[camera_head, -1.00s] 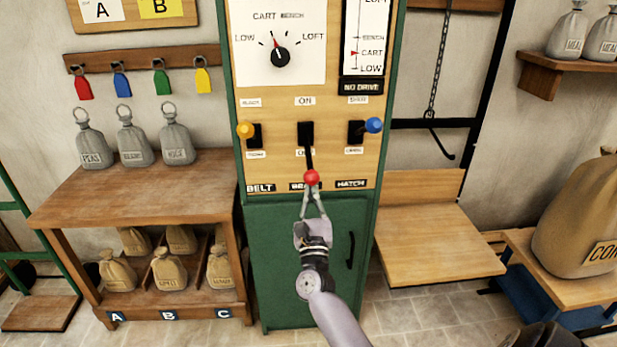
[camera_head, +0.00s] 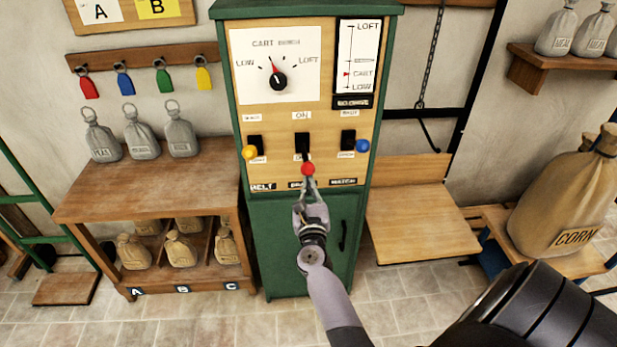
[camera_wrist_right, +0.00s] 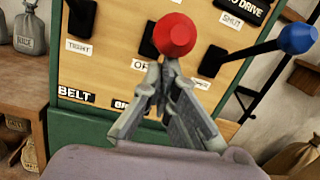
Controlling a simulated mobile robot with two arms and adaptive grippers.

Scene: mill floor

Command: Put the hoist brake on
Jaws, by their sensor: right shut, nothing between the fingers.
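The brake lever is the middle one on the wooden panel (camera_head: 282,105) of the green cabinet (camera_head: 300,235). Its red knob (camera_head: 308,169) juts out below its black slot, under an "ON" label (camera_head: 301,115); the label below is partly hidden. My right gripper (camera_head: 309,186) is shut and empty, its fingertips just under the knob. In the right wrist view, the red knob (camera_wrist_right: 175,35) is directly above the closed fingertips (camera_wrist_right: 163,68); contact is hard to tell. My left gripper is not in view.
A yellow-knobbed lever (camera_head: 250,153) stands left of the brake lever and a blue-knobbed one (camera_head: 362,146) right of it, both close. A wooden platform (camera_head: 420,220) and hanging hook (camera_head: 430,138) are to the right. A bench (camera_head: 130,195) with sacks is left.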

